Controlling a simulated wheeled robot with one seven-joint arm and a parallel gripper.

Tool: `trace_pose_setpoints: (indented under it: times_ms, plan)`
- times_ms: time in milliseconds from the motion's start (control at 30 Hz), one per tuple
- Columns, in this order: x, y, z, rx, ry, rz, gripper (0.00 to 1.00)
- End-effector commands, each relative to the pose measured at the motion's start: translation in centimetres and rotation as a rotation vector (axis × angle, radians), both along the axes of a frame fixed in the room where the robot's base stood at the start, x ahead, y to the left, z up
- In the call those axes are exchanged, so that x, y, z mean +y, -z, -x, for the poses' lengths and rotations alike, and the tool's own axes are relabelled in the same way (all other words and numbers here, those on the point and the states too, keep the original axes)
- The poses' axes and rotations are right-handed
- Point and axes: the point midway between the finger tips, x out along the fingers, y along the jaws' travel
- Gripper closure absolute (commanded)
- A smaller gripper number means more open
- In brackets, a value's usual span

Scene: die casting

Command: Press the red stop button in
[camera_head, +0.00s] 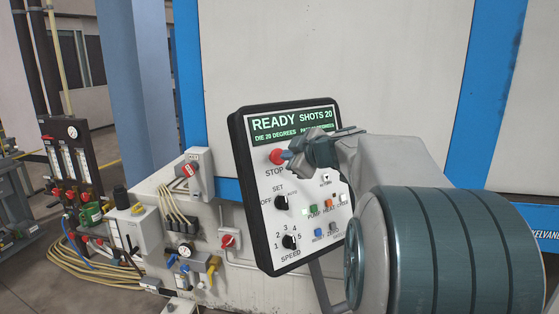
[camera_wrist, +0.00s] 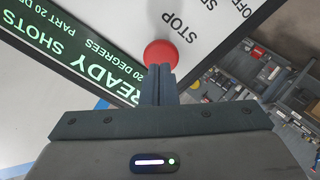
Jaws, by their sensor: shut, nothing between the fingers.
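The red stop button (camera_head: 276,157) sits at the upper left of the control panel (camera_head: 262,215), just above the word STOP. My gripper (camera_head: 288,154) is shut and empty, and its fingertips point at the button from the right. In the wrist view the round red button (camera_wrist: 160,53) is right at the tips of my closed fingers (camera_wrist: 160,68), which cover its lower edge. I cannot tell whether the tips touch it or how far in it is. The panel's green screen (camera_head: 290,124) reads READY and SHOTS 20.
Below the button are a SET knob (camera_head: 280,202), a SPEED knob (camera_head: 290,242) and several small coloured buttons (camera_head: 314,211). A grey box with a red switch (camera_head: 190,170) is on the left.

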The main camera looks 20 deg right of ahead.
Motion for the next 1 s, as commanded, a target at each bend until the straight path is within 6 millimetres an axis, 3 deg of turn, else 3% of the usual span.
trace_pose_setpoints:
  times_ms: [1000]
  plan:
    - [0.4,0.9,-2.4,0.0,0.002,0.0,1.0]
